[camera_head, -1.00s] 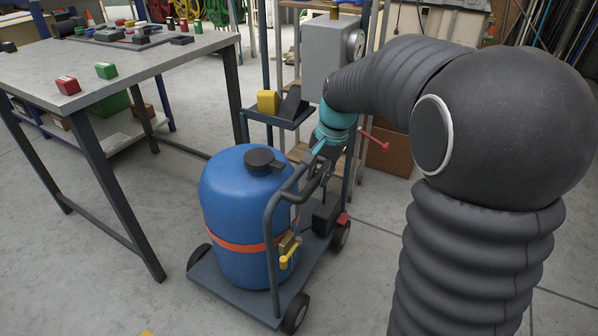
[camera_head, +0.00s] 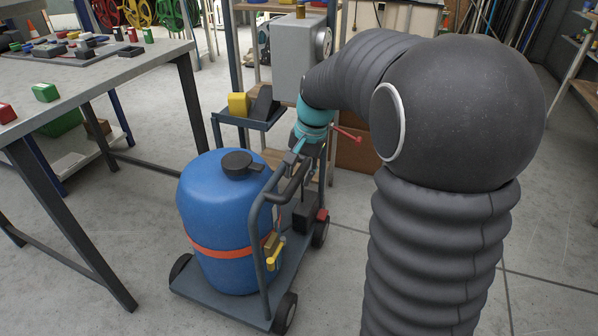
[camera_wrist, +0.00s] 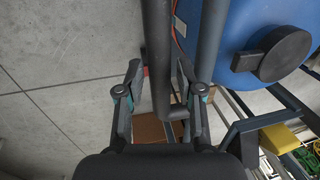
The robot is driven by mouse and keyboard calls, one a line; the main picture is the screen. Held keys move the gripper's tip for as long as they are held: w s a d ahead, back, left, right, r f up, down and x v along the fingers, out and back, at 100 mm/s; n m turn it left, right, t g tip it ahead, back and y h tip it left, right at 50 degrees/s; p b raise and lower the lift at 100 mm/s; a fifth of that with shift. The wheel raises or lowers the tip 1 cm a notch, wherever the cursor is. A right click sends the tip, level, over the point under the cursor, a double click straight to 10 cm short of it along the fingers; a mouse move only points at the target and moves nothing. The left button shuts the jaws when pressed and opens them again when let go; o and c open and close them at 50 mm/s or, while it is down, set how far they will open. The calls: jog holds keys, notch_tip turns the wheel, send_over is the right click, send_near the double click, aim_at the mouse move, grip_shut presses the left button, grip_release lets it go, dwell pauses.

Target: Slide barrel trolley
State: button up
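The barrel trolley is a dark grey wheeled platform (camera_head: 225,308) carrying a blue barrel (camera_head: 215,205) with a black cap and an orange strap. Its bent tube handle (camera_head: 257,225) rises at the barrel's right side. My gripper (camera_head: 296,158) is at the top of this handle, partly hidden behind it in the head view. The barrel (camera_wrist: 245,35) is at upper right there. The exact finger contact is hard to see.
A grey workbench (camera_head: 120,70) with small coloured blocks stands at left, its legs near the trolley. A tray with a yellow block (camera_head: 238,104) and a grey box (camera_head: 299,60) are behind the barrel. Open concrete floor (camera_head: 555,250) lies at right.

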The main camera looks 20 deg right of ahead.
dwell(0.3)
notch_tip(320, 180, up, 12)
jog(key=s+d, duration=0.1)
jog(key=shift+s+d, duration=0.25)
jog(key=shift+d, duration=0.15)
jog(key=shift+f, duration=0.1)
dwell(0.3)
jog(key=s+a+f+n+t, duration=0.1)
jog(key=s+f+n, duration=0.1)
jog(key=s, duration=0.5)
jog(key=s+a+f+n+t+h, duration=0.1)
jog(key=s+f+n, duration=0.1)
jog(key=s, duration=0.6)
jog(key=s+a+f+n+t, duration=0.2)
jog(key=s+n, duration=0.1)
jog(key=s, duration=0.5)
jog(key=shift+f+n+h, duration=0.3)
jog(key=shift+h, duration=0.1)
jog(key=shift+a, duration=0.1)
dwell(0.7)
